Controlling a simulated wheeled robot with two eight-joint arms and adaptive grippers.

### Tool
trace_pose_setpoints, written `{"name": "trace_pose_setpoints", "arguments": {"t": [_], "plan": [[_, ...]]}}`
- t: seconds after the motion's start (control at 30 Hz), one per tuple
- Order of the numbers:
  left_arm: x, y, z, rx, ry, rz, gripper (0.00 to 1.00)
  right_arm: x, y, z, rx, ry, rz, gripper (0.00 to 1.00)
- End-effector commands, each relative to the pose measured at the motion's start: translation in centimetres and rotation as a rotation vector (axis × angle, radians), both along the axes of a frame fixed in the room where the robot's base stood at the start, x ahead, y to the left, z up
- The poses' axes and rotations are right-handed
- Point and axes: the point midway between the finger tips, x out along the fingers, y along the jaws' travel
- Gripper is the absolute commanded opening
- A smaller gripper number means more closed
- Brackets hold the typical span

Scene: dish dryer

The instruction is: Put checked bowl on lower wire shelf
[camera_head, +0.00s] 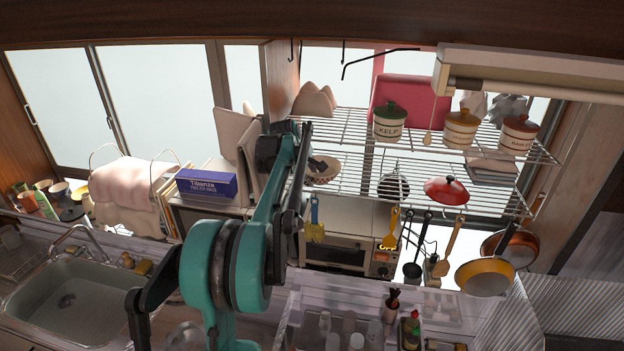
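The checked bowl (327,176), pale inside with a dark checked band, is at the left end of the lower wire shelf (356,180). My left arm reaches up in front of it and hides its left side. A dark part of my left gripper (317,165) shows at the bowl, over its inside. I cannot tell whether the fingers are closed on its rim or whether the bowl rests fully on the wires. My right gripper is not in view.
The upper wire shelf (345,128) holds a kelp jar (390,122) and other canisters. A red-lidded pot (446,191) and a wire-like dark item (393,186) stand farther right on the lower shelf. Utensils and pans hang below. A toaster oven (340,257) is underneath.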

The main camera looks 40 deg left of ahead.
Motion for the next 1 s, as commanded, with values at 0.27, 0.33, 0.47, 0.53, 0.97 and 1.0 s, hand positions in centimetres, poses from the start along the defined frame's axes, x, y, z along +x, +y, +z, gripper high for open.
{"name": "trace_pose_setpoints", "arguments": {"t": [0.27, 0.33, 0.47, 0.53, 0.97, 1.0], "plan": [[-3.6, -1.0, 4.9, 0.000, 0.000, 0.001, 0.30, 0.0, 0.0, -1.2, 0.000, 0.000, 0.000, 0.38], [-4.3, -1.2, 5.8, -0.001, 0.000, 0.001, 0.30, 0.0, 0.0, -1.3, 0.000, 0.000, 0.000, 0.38], [-5.2, -1.5, 7.2, 0.000, 0.000, 0.001, 0.30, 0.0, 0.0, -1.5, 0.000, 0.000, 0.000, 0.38], [-5.4, -1.5, 7.6, 0.000, 0.000, 0.001, 0.30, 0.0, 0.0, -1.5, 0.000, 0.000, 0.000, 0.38], [-8.0, -14.7, 5.7, 0.210, 0.067, -0.385, 0.30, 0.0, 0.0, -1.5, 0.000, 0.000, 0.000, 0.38], [-9.2, -17.9, 4.8, 0.268, 0.080, -0.487, 0.30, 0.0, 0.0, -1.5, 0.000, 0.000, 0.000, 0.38]]}}
